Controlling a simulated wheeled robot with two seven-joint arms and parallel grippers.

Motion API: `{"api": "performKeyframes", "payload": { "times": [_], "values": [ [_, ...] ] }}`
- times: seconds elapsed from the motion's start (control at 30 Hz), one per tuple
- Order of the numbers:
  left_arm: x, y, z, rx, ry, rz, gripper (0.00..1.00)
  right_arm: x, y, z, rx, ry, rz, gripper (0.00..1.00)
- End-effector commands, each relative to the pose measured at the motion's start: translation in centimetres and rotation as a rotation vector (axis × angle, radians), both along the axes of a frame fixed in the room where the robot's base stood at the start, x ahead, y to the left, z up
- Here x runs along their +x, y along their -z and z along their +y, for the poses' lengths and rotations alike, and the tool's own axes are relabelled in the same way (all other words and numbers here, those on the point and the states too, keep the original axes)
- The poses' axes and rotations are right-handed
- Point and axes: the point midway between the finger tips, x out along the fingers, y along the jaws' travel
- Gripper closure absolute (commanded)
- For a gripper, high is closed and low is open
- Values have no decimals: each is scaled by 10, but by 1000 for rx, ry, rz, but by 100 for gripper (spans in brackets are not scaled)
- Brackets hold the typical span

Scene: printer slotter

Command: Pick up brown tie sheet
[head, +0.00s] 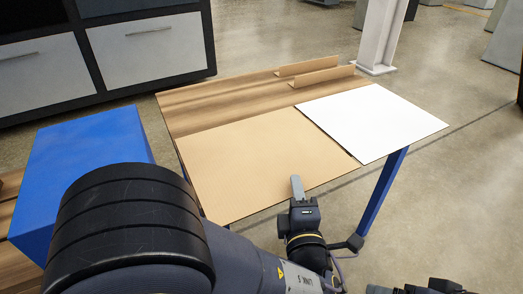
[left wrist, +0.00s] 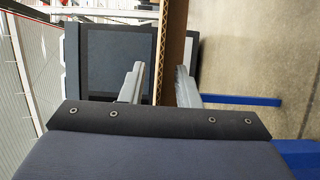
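The brown sheet (head: 250,158) lies flat on the left front of the table, its front edge reaching over the table's near side. My left gripper (head: 297,187) is at that front edge, near the sheet's right corner. In the left wrist view, the left gripper's two fingers (left wrist: 160,88) are apart, with the corrugated edge of the brown sheet (left wrist: 160,45) between them. A gap shows between the left finger and the sheet. Dark parts at the bottom right of the head view seem to be my right arm; its fingers cannot be made out.
A white sheet (head: 372,122) lies right of the brown one. Two folded brown strips (head: 322,76) stand at the back of the wooden table (head: 215,103). A blue block (head: 75,165) is at the left, a drawer cabinet (head: 150,50) behind.

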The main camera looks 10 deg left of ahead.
Motion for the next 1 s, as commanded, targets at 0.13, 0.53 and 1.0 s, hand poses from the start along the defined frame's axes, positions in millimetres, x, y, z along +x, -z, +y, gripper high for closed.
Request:
{"api": "performKeyframes", "payload": {
  "times": [0.13, 0.53, 1.0],
  "values": [
    [1, 0, 1, -1, 2, 0, 71, 0, 6, 0, 0, 0, 0, 13],
    [1, -1, 1, -1, 2, 1, 97, 0, 4, 0, 0, 0, 0, 13],
    [1, -4, 1, -1, 2, 0, 100, 0, 2, 0, 0, 0, 0, 13]
  ]
}}
